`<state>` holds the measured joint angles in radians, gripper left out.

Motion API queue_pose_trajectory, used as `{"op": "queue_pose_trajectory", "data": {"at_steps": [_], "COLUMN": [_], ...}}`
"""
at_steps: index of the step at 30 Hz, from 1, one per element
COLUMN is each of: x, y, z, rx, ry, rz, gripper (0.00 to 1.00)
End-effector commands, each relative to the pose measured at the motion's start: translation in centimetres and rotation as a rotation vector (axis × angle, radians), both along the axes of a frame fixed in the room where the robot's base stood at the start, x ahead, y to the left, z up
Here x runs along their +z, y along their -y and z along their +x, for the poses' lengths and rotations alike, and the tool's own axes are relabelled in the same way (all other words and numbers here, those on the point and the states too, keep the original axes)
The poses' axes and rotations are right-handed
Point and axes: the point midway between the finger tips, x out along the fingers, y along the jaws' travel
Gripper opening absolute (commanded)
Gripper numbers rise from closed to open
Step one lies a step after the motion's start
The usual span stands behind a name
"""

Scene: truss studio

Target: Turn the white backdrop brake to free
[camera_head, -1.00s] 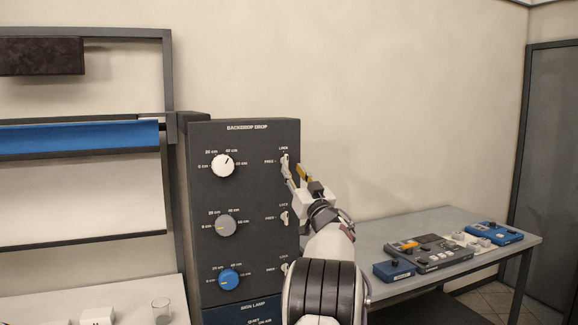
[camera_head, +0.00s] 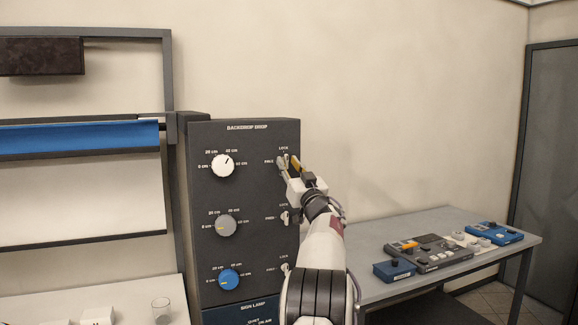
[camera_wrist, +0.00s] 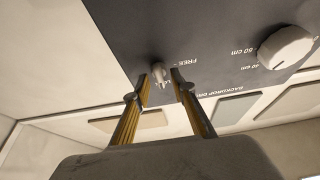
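The dark backdrop drop panel (camera_head: 255,190) carries a white knob (camera_head: 222,165) in its top row, with a brake lever to the right of it. In the wrist view the brake lever (camera_wrist: 158,72) is a small pale handle near the FREE label. My gripper (camera_head: 289,162) is at this top lever, and its fingers hide much of it in the head view. In the wrist view my gripper (camera_wrist: 160,82) has its two yellow-sided fingers apart, one on each side of the lever. I cannot tell whether either finger touches it.
Below are a grey knob (camera_head: 225,226) and a blue knob (camera_head: 228,280), each with its own brake lever. A table (camera_head: 425,225) at the right holds control boxes. A glass (camera_head: 161,310) stands at the lower left.

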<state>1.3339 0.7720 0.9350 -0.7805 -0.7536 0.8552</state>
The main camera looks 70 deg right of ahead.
Motion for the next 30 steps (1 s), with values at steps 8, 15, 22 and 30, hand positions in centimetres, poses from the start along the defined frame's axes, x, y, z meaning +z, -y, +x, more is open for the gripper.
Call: {"op": "queue_pose_trajectory", "data": {"at_steps": [8, 15, 22, 30], "x": [0.0, 0.04, 0.08, 0.08], "y": [0.02, 0.0, 0.0, 0.07], "z": [0.02, 0.03, 0.04, 0.0], "rx": [0.0, 0.0, 0.0, -0.001], "ry": [0.0, 0.001, -0.003, -0.049], "rz": [0.0, -0.001, -0.005, -0.05], "gripper": [0.25, 0.0, 0.0, 0.0]}}
